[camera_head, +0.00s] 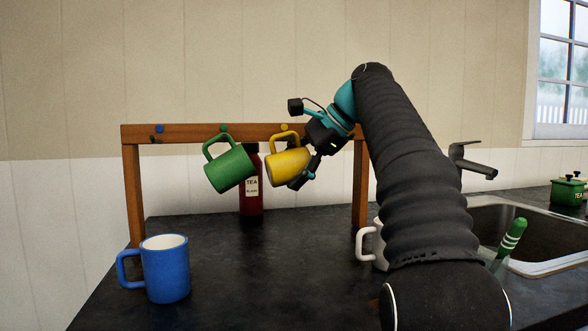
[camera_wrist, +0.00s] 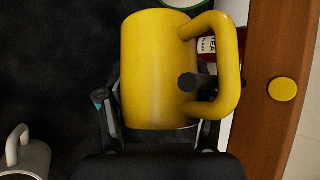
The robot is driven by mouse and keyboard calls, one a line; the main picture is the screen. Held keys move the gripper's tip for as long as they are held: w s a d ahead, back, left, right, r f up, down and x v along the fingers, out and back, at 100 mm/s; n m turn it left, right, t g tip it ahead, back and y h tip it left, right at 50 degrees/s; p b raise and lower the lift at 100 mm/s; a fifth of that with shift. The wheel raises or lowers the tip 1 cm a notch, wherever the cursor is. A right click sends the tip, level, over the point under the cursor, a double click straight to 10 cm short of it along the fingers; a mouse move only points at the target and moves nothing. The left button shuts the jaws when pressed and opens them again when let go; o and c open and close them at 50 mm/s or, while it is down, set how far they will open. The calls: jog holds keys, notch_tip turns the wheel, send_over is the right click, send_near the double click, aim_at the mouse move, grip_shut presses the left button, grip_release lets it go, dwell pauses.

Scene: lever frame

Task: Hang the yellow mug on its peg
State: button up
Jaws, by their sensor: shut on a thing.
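The yellow mug (camera_head: 288,163) is held tilted at the rack's front, its handle up near the top bar. It also shows large in the wrist view (camera_wrist: 158,70). My gripper (camera_head: 303,176) is shut on its body, with a finger on either side in the wrist view (camera_wrist: 158,118). A yellow dot (camera_head: 284,127) marks the wooden rack (camera_head: 190,133) above the mug; the dot also shows in the wrist view (camera_wrist: 283,90). A dark peg (camera_wrist: 188,82) shows through the handle opening and appears to pass inside it. Whether the handle rests on it is unclear.
A green mug (camera_head: 230,169) hangs just left of the yellow mug. A blue mug (camera_head: 166,270) stands at the front left, and a white mug (camera_head: 370,245) is partly behind my arm. A sink (camera_head: 520,235) lies right.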

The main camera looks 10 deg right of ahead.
dwell(0.3)
jog(key=o, duration=1.4)
jog(key=shift+o, duration=0.2)
jog(key=shift+s, duration=0.1)
